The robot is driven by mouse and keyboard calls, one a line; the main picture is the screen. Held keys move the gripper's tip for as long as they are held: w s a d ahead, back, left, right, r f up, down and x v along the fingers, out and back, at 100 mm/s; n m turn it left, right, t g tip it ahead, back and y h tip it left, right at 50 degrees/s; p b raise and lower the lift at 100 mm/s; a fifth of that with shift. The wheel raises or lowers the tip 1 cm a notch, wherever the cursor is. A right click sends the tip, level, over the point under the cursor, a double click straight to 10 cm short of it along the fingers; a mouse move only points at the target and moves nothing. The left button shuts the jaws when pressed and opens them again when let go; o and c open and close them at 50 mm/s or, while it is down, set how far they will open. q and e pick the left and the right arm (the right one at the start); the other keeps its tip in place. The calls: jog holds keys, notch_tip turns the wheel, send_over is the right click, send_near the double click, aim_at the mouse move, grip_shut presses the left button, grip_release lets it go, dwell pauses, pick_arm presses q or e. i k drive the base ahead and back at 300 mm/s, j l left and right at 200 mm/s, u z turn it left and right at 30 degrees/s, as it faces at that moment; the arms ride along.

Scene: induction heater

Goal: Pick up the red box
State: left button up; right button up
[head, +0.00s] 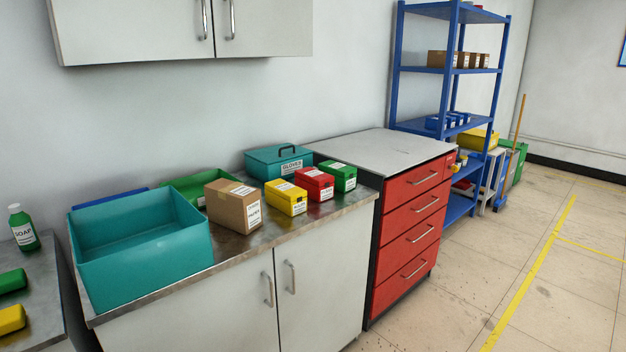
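The red box (314,184) sits on the metal counter top, between a yellow box (286,198) on its left and a green box (338,177) on its right. It is small, with a white label on its top and on its front. Neither of my grippers shows in the head view.
A cardboard box (233,205), a large open teal bin (139,246), a green tray (197,187) and a lidded teal case (278,162) share the counter. A red drawer cabinet (413,222) adjoins it at right; its top is bare. Wall cabinets (180,30) hang above. The floor at right is open.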

aim_at(319, 185)
jog(key=i+l+u, duration=0.1)
jog(key=i+l, duration=0.25)
jog(key=i+l+u, duration=0.1)
jog(key=i+l, duration=0.2)
jog(key=l, duration=0.15)
jog(key=i+l+u, duration=0.15)
jog(key=i+l, duration=0.15)
jog(key=l, duration=0.15)
jog(key=i+l+u, duration=0.1)
jog(key=i+l, duration=0.15)
jog(key=l, duration=0.2)
